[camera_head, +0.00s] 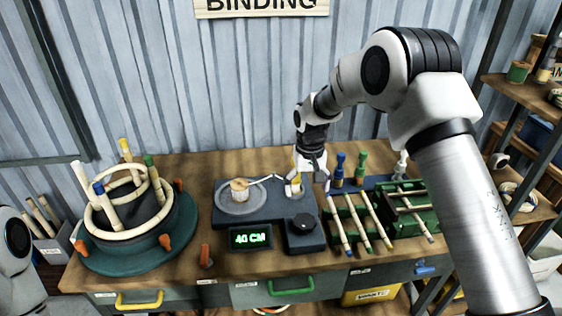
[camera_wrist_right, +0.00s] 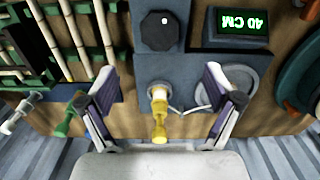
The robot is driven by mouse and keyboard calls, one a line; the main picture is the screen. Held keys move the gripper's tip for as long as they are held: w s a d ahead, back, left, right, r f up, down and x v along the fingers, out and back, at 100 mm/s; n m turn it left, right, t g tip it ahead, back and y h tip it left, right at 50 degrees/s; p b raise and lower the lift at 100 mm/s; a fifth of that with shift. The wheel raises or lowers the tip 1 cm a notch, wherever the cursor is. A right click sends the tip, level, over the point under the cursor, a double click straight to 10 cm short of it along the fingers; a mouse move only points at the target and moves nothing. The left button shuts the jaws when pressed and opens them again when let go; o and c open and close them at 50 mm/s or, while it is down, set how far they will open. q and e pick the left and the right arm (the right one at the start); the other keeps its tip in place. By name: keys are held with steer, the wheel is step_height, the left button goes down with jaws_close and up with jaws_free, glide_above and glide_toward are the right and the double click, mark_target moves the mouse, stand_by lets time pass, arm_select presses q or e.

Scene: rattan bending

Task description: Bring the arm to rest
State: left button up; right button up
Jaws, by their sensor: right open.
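My right gripper (camera_head: 311,180) is open above the back right of the dark measuring device (camera_head: 226,217) on the workbench. In the right wrist view its two fingers (camera_wrist_right: 164,100) stand wide apart. A yellow peg-like piece (camera_wrist_right: 159,125) stands between them and does not touch either finger. In the head view the gripper partly hides this piece. My left arm shows only as a white link at the lower left edge, and its gripper is out of view.
A round green base (camera_head: 183,228) with rattan rings and colored pegs stands at the left. A display (camera_head: 250,237) reads 40 CM. Rattan sticks (camera_head: 377,222) lie on a green rack at the right, with a blue peg (camera_head: 339,168) and a green peg (camera_head: 361,167) behind them. Shelves (camera_head: 519,139) stand at the far right.

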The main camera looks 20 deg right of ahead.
steer(key=s+a+f+g, duration=0.2)
steer(key=s+f+g, duration=0.3)
steer(key=s+f, duration=1.35)
steer(key=s+a+f+n+t, duration=0.1)
steer(key=s+f+t, duration=0.1)
steer(key=s, duration=0.7)
steer(key=s+a+f+t, duration=0.1)
steer(key=s+f+t, duration=0.2)
steer(key=s, duration=0.5)
steer(key=shift+s+f+n, duration=0.25)
steer(key=shift+s+n, duration=0.1)
steer(key=shift+n, duration=0.05)
